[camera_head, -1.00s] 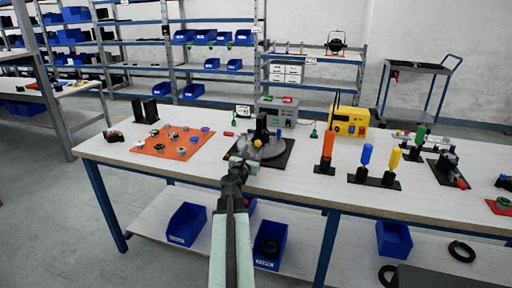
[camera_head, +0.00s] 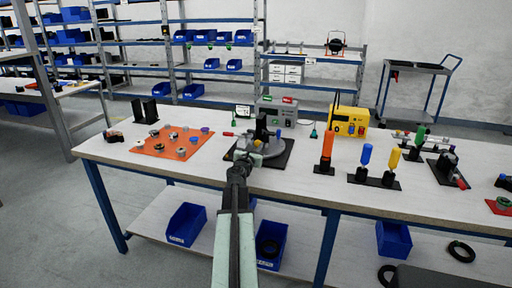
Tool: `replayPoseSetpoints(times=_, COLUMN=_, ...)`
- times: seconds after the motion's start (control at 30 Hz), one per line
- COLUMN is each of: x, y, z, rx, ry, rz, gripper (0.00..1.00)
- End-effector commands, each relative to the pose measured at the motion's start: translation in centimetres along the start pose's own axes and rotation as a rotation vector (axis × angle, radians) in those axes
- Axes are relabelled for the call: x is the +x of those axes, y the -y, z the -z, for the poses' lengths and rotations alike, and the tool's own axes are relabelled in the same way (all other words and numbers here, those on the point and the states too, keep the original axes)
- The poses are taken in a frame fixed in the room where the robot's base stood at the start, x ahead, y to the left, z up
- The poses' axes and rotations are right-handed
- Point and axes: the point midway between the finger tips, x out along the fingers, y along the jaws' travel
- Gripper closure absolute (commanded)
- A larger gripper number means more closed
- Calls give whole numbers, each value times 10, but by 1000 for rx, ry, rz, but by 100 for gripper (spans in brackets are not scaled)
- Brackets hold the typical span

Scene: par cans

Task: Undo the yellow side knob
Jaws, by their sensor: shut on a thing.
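The yellow side knob (camera_head: 257,144) is small and sits on the near side of a grey round fixture (camera_head: 270,147) with a dark upright part, on a black base plate (camera_head: 287,153). My gripper (camera_head: 253,153) reaches over the bench's front edge and is at the knob, shut on it. The jaws and wrist cover most of the knob, so its grip and turn are too small to make out.
An orange mat (camera_head: 147,151) with several small parts lies to the left. A grey box (camera_head: 277,112) and a yellow unit (camera_head: 348,121) stand behind. An orange-handled tool (camera_head: 327,148) stands upright at right. Bare bench (camera_head: 215,165) shows left of my gripper.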

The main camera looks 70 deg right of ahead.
Motion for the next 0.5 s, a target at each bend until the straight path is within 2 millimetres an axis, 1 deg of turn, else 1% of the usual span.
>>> replayPoseSetpoints(times=0.17, x=0, y=-1, z=0, rx=-77, ry=-1, rz=-2, gripper=100)
replayPoseSetpoints(times=0.5, x=0, y=-2, z=1, rx=-317, ry=-1, rz=-2, gripper=100)
